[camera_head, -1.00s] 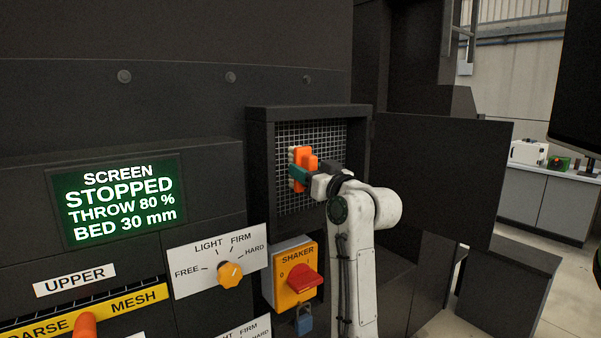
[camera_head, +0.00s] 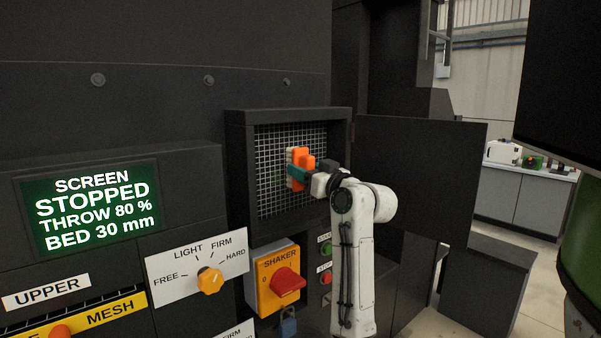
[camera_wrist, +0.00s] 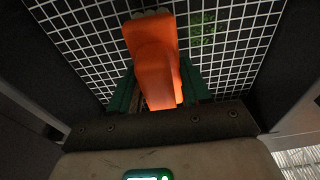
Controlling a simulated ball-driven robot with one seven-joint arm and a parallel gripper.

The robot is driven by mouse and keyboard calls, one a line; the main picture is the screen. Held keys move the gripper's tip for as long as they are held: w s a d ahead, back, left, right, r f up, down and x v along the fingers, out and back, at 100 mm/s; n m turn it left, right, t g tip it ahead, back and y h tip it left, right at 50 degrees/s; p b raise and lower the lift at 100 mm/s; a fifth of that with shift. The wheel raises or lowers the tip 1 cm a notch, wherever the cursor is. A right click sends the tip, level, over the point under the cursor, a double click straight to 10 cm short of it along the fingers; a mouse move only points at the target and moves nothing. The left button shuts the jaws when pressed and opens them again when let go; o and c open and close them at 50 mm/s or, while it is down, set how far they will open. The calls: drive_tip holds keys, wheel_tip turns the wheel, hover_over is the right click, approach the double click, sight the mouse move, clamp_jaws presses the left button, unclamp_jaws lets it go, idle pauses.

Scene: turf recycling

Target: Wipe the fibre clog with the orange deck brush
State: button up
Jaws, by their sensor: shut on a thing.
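The orange deck brush (camera_head: 299,168) is held up against the white wire mesh (camera_head: 268,195) inside a dark square frame. My gripper (camera_head: 296,174) is shut on it, with green fingers at both sides of its handle. In the wrist view the brush (camera_wrist: 153,57) stands between the fingers (camera_wrist: 158,92), with pale bristles at its top edge. The fibre clog (camera_wrist: 202,28) shows as a small green speckled patch on the mesh, right of the brush head. Whether the bristles touch the mesh is unclear, and mesh behind the brush is hidden.
The dark frame (camera_head: 240,170) surrounds the mesh closely. An open dark door panel (camera_head: 425,170) stands to its right. Below are the red shaker switch (camera_head: 288,281) and push buttons beside my arm. The screen display (camera_head: 95,212) reads STOPPED.

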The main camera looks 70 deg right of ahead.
drive_tip(key=s+d, duration=0.2)
drive_tip(key=d, duration=0.1)
drive_tip(key=s+d, duration=0.1)
drive_tip(key=d, duration=0.1)
drive_tip(key=shift+s+b, duration=0.1)
drive_tip(key=shift+b, duration=0.2)
drive_tip(key=shift+s+a, duration=0.1)
idle(0.3)
drive_tip(key=shift+r+v, duration=0.15)
drive_tip(key=shift+v, duration=1.3)
drive_tip(key=shift+r+v, duration=0.2)
drive_tip(key=shift+v, duration=1.25)
drive_tip(key=v, duration=0.3)
drive_tip(key=shift+r, duration=0.2)
drive_tip(key=shift+a, duration=0.15)
